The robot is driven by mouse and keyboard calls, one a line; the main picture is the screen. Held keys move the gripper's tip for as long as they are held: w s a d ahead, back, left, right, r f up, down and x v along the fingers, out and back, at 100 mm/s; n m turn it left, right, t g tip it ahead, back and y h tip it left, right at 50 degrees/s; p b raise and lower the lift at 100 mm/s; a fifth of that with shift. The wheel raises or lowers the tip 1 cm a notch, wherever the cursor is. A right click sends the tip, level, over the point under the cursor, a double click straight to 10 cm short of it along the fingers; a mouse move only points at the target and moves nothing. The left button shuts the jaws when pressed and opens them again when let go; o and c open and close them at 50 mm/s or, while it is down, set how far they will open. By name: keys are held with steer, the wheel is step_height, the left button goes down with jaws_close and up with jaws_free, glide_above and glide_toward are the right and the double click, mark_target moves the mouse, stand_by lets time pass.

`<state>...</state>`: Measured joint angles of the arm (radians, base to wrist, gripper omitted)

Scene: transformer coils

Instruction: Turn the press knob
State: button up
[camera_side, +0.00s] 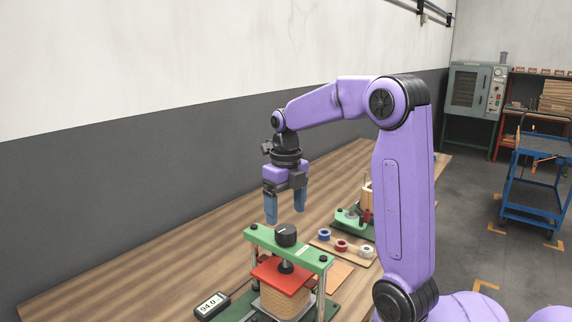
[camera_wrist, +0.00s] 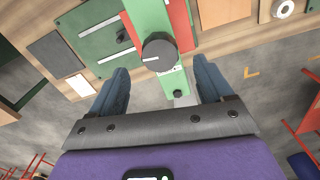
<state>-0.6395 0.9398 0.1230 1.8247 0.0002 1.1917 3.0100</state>
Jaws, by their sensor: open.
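The press knob (camera_side: 286,235) is a black round knob on top of the green press crossbar (camera_side: 262,243). In the wrist view the knob (camera_wrist: 159,52) shows a white pointer line aimed to the left. My gripper (camera_side: 286,215) has blue fingers pointing down, apart and empty, just above the knob. In the wrist view my gripper (camera_wrist: 160,85) has one finger on each side of the crossbar, with the knob ahead of the gap between them. A red plate (camera_side: 285,276) sits under the crossbar, above a wound coil (camera_side: 286,302).
A small display (camera_side: 210,306) reading about 54.0 lies left of the press. A board with several tape rolls (camera_side: 341,246) and a green winding fixture (camera_side: 352,222) stand behind it to the right. The wooden table (camera_side: 150,270) is clear at left.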

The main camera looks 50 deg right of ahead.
mark_target(287, 228)
step_height(287, 228, up, 12)
steer(key=shift+r, duration=0.2)
stand_by(0.4)
steer(key=s+d+f+n+t+y, duration=0.65)
steer(key=s+d+n, duration=0.2)
steer(key=n, duration=0.25)
steer(key=x, duration=1.7)
steer(key=shift+s+d+f, duration=0.1)
steer(key=c, duration=1)
